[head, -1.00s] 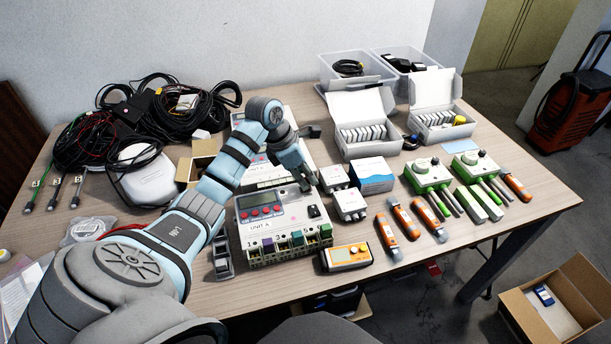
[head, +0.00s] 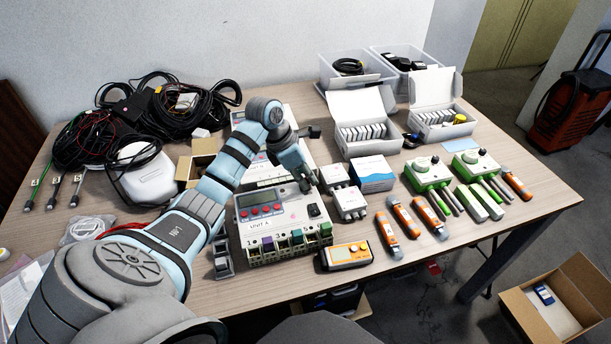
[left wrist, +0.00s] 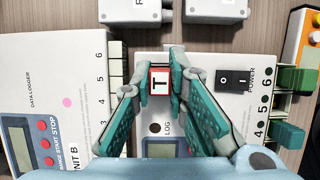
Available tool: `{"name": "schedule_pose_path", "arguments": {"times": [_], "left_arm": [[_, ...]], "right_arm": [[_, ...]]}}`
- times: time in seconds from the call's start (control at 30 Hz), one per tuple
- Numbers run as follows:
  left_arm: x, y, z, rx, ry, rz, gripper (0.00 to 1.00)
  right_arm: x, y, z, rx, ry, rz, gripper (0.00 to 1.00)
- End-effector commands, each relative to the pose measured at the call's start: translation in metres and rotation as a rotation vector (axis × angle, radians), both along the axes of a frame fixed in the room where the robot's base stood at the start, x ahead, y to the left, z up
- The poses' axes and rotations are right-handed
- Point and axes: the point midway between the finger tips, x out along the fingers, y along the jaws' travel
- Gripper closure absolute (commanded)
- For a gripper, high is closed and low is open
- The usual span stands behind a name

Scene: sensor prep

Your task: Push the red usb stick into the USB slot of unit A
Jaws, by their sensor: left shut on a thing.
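Unit A (head: 275,219), a white box with a display, red buttons and coloured terminals, stands mid-table; in the left wrist view its top (left wrist: 205,65) lies under the fingers. My left gripper (head: 305,184) is over unit A's back right part. In the left wrist view my left gripper (left wrist: 160,80) is shut on the red usb stick (left wrist: 160,67), which shows a white label marked T. The stick is over unit A's edge, left of the power switch (left wrist: 236,81). The USB slot is hidden, and I cannot tell how deep the stick sits. My right gripper is not in view.
Unit B (left wrist: 58,110) stands close beside unit A. Two small white boxes (head: 350,204) stand at unit A's right, and an orange meter (head: 347,256) is in front. Orange-handled tools (head: 404,219) lie farther right. Cables (head: 160,115) crowd the back left.

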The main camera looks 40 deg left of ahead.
Motion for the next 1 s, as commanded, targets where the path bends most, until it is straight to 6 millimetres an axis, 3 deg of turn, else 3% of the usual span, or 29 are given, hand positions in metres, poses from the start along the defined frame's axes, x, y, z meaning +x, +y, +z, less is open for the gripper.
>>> {"name": "schedule_pose_path", "arguments": {"times": [0.27, 0.3, 0.43, 0.63, 0.7, 1.0], "left_arm": [[-0.0001, -0.0001, -0.002, 0.0, 0.001, 0.0, 1.0], [-0.0001, 0.0, -0.0019, 0.0, 0.001, 0.0, 0.81], [-0.0001, 0.0, -0.0019, 0.001, 0.001, 0.0, 0.62], [-0.0001, 0.0, -0.0017, 0.0, 0.0, 0.0, 0.62], [-0.0001, 0.0, -0.0017, 0.0, 0.0, 0.0, 0.56], [-0.0001, 0.0, -0.0004, 0.0, 0.0, 0.0, 0.56]], "right_arm": [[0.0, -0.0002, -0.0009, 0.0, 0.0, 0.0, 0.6], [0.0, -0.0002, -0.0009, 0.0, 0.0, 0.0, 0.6], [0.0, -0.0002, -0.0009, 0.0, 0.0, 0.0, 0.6], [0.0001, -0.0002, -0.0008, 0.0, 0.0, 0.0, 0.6], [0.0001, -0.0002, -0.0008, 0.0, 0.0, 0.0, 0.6], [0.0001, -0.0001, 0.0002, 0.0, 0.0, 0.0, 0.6]]}}
